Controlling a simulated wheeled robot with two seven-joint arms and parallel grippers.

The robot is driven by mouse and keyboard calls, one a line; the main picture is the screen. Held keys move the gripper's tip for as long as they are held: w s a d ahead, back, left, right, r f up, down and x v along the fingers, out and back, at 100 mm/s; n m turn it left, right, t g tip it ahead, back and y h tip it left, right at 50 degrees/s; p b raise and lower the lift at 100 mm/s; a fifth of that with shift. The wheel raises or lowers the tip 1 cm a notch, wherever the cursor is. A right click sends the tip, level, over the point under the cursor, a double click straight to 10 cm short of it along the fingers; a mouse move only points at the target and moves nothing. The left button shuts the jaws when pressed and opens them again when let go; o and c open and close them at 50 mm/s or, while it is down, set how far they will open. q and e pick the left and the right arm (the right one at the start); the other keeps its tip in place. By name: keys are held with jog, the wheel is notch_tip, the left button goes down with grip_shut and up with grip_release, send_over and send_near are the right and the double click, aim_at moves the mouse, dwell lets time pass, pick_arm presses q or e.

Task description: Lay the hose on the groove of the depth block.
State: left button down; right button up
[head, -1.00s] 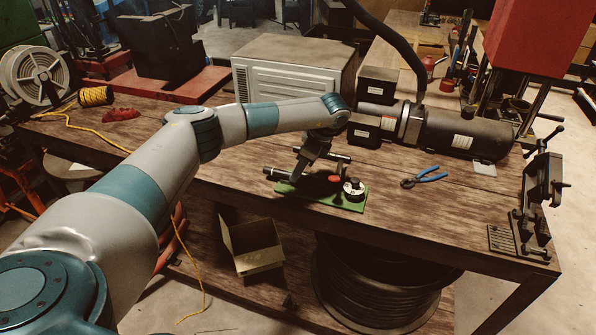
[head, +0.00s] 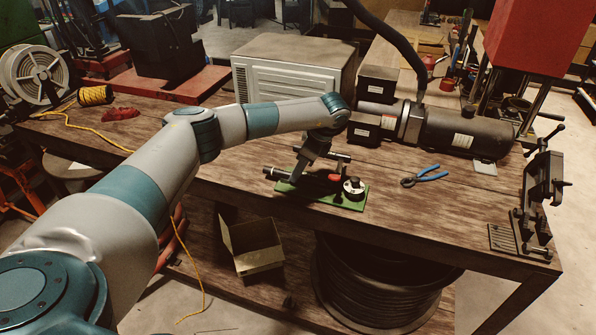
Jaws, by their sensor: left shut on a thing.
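My left gripper (head: 301,174) points down over a green plate (head: 308,195) near the front edge of the wooden bench. A dark cylinder with a bright end (head: 277,173) lies at the plate's left end. A round black-and-white piece (head: 353,188) and a small red part sit at its right end. I cannot make out the depth block's groove, or whether the hose touches it; the fingers are small and partly hidden. My right gripper is not in view.
Blue-handled pliers (head: 424,177) lie to the right of the plate. An open cardboard box (head: 258,261) is below. The bench right of the pliers is clear.

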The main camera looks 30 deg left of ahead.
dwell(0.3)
pick_arm(q)
jog(key=c, duration=1.5)
grip_release()
jog(key=shift+c, duration=0.2)
jog(key=shift+r, duration=0.1)
jog(key=shift+r+p, duration=2)
jog(key=shift+r, duration=1.9)
jog(key=shift+s+f, duration=0.1)
jog(key=shift+s, duration=0.05)
